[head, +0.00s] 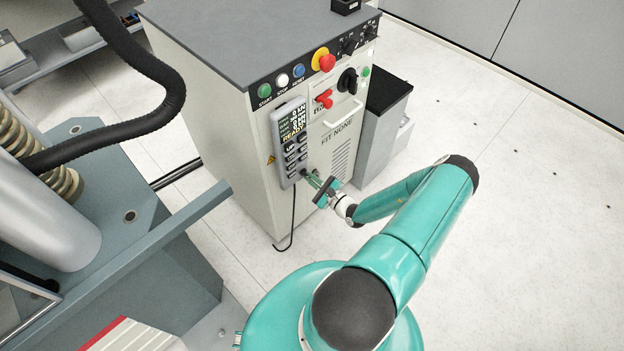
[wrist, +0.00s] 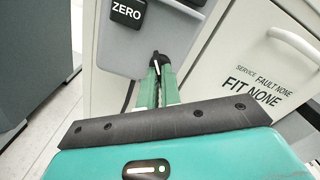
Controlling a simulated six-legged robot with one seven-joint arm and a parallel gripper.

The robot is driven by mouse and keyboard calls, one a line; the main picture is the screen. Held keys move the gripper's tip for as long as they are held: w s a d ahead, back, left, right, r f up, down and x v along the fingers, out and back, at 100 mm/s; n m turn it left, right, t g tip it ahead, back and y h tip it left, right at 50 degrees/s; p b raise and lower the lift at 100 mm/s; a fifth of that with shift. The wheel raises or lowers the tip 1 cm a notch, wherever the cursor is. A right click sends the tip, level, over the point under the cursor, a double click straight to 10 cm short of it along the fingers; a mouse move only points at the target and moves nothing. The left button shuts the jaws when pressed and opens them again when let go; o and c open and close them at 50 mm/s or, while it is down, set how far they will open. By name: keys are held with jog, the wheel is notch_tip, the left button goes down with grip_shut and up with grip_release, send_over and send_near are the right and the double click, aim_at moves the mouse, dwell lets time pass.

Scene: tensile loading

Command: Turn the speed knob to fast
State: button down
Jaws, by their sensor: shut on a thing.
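A grey handheld control unit (head: 289,158) with a lit display hangs on the front of the light cabinet. Its lower part, with the ZERO button, shows in the wrist view (wrist: 166,50). A small black knob with a white pointer line (wrist: 155,56) sits at its lower end. My gripper (head: 309,175) reaches the unit's lower right part. In the wrist view its green fingers (wrist: 160,70) are close together and shut on the knob, and they cover much of it. The pointer line looks roughly upright in that view. Any speed markings around it cannot be made out.
The cabinet (head: 225,130) carries green, white and blue buttons, a yellow-and-red stop button (head: 323,60), a red switch (head: 324,98) and a black rotary switch (head: 347,80). A cable (head: 293,215) hangs below the unit. The floor to the right is clear.

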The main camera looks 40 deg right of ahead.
jog(key=shift+m, duration=7.8)
jog(key=c, duration=1.6)
grip_release()
jog(key=shift+s, duration=0.1)
jog(key=s, duration=1.3)
jog(key=shift+s+d, duration=0.2)
jog(key=shift+s, duration=0.15)
